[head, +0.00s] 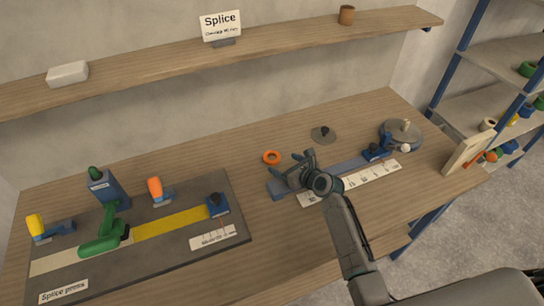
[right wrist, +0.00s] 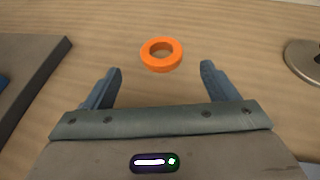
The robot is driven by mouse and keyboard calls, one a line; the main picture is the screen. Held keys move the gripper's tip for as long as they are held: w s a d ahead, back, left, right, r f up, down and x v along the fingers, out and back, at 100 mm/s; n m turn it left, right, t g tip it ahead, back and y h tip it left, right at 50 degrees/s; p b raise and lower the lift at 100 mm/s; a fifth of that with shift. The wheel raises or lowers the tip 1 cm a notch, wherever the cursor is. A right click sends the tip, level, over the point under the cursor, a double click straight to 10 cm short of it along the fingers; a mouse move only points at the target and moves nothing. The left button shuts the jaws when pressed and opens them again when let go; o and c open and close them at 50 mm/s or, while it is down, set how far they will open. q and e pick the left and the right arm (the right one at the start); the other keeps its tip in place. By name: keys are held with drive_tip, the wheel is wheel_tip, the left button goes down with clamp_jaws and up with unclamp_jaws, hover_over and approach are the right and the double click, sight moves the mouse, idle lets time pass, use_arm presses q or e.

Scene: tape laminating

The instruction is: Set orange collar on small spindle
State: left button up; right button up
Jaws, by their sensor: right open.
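The orange collar (head: 273,162) is a ring lying flat on the bare wooden table. In the right wrist view the collar (right wrist: 161,65) lies just beyond and between my fingertips, apart from them. My right gripper (head: 293,164) is open and empty, just right of the collar in the head view; its two fingers also show in the right wrist view (right wrist: 161,82). The small spindle (head: 323,139) is a grey disc with a short dark post, standing on the table to the right of the collar; part of its disc (right wrist: 304,62) shows at the wrist view's right edge. My left gripper is out of view.
A blue-grey rail with a white scale strip (head: 365,182) runs beside my right gripper to a larger disc (head: 416,132) with a post. A dark splice mat (head: 160,255) with tools lies at left. A wooden shelf (head: 150,65) hangs behind.

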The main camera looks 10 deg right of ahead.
sight(269, 155)
drive_tip(key=shift+w+a+f, duration=0.15)
drive_tip(key=shift+w+f, duration=0.05)
drive_tip(key=shift+w, duration=0.15)
drive_tip(key=shift+w+a+f, duration=0.1)
drive_tip(key=shift+w, duration=0.2)
drive_tip(key=p+x, duration=0.1)
drive_tip(key=x, duration=0.3)
drive_tip(key=shift+w+a+f, duration=0.1)
drive_tip(key=shift+w, duration=0.15)
drive_tip(key=shift+w+f, duration=0.1)
drive_tip(key=shift+w, duration=0.05)
drive_tip(key=c, duration=0.6)
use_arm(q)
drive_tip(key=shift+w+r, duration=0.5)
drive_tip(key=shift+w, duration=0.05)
use_arm(e)
drive_tip(key=c, duration=0.5)
drive_tip(key=shift+o, duration=0.2)
